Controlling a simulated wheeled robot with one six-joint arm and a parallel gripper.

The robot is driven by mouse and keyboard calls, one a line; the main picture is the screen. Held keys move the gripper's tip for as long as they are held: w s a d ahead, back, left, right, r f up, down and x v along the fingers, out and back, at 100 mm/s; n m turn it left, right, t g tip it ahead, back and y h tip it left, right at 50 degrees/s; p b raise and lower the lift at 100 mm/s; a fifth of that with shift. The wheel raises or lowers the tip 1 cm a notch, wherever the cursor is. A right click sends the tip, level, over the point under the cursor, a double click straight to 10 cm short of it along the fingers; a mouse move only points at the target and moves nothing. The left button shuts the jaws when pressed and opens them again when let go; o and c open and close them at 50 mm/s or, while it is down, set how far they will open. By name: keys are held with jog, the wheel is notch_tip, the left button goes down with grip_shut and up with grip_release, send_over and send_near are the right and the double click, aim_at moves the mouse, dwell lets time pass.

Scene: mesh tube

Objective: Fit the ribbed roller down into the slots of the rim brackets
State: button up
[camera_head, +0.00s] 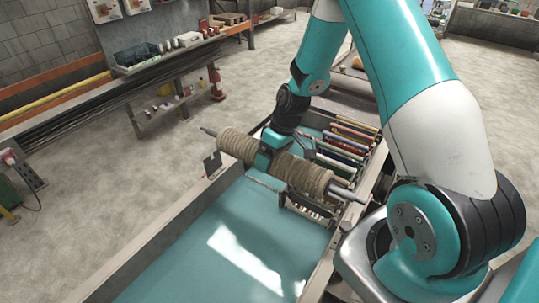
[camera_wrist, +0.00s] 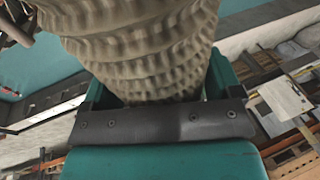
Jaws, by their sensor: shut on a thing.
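The ribbed roller (camera_head: 306,177) is a tan, ridged cylinder with grey metal shaft ends. It lies across the teal-lined trough. My gripper (camera_head: 267,156) is shut around its middle from above. In the wrist view the roller (camera_wrist: 135,50) fills the top, behind the dark jaw of my gripper (camera_wrist: 162,124). A dark upright rim bracket (camera_head: 212,164) stands on the left rim. The roller's left shaft end shows above it and apart from it in the picture. The right shaft end is over the right rim; I cannot make out a bracket or slot there.
The trough (camera_head: 215,235) has a bare teal floor in front. A row of coloured items (camera_head: 345,145) and a dark rack (camera_head: 307,207) sit near the roller's right half. A shelf bench (camera_head: 170,65) stands at the back left. Bare floor lies left of the trough.

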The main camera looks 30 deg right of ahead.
dwell(0.3)
notch_tip(320, 180, down, 12)
jog(key=b, duration=0.9)
jog(key=shift+r+b, duration=0.15)
jog(key=shift+b, duration=0.15)
dwell(0.9)
jog(key=o, duration=1.2)
jog(key=shift+s, duration=0.1)
jog(key=shift+o, duration=0.2)
